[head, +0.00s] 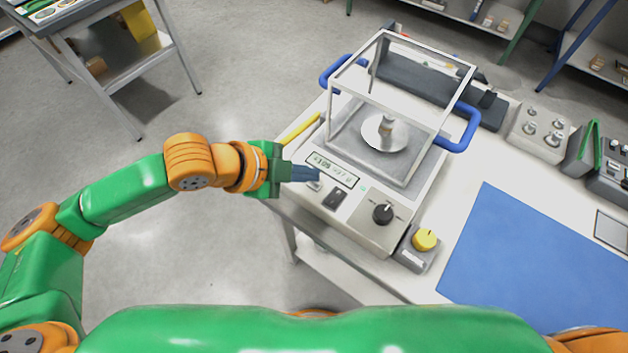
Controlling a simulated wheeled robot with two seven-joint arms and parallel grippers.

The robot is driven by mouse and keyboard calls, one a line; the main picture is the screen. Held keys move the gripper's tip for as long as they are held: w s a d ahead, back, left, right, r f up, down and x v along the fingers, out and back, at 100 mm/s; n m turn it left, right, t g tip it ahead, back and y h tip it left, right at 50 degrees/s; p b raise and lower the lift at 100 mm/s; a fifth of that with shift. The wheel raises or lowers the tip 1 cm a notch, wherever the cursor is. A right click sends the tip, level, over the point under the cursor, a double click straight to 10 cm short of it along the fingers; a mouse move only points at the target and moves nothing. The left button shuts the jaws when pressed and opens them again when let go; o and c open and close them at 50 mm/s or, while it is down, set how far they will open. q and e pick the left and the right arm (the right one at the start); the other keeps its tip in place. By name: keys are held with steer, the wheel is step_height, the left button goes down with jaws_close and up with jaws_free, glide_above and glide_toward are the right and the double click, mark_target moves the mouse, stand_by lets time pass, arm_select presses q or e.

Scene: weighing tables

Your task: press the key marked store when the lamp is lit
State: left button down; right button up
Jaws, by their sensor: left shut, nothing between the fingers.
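A white weighing balance (365,224) stands on the table, with a glass draft shield around its round pan (384,133). Its front panel has a display (332,168) with dark digits, a dark key (335,199), a lighter key (315,185) and a black knob (382,213). Any key marking is too small to read. A small green spot (363,188) right of the display looks like the lamp; it shows pale green, as if lit. My left gripper (316,174) is shut and empty, its fingertips over the panel's left side by the lighter key; I cannot tell if they touch. My right gripper is out of view.
A small metal weight (386,124) stands on the pan. A yellow push button (425,240) on a grey box sits right of the balance. A blue mat (535,255) covers the table's right side. Blue handles (460,130) stick out beside the shield. Grey boxes with knobs (541,128) stand behind.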

mark_target(308, 187)
arm_select(q)
steer(key=shift+f, duration=0.1)
stand_by(0.5)
steer(key=shift+f, duration=0.35)
steer(key=shift+f, duration=0.35)
stand_by(0.5)
steer(key=shift+r+p, duration=0.8)
steer(key=shift+p, duration=0.1)
step_height(308, 187, up, 5)
steer(key=p, duration=0.5)
steer(key=shift+p, duration=0.3)
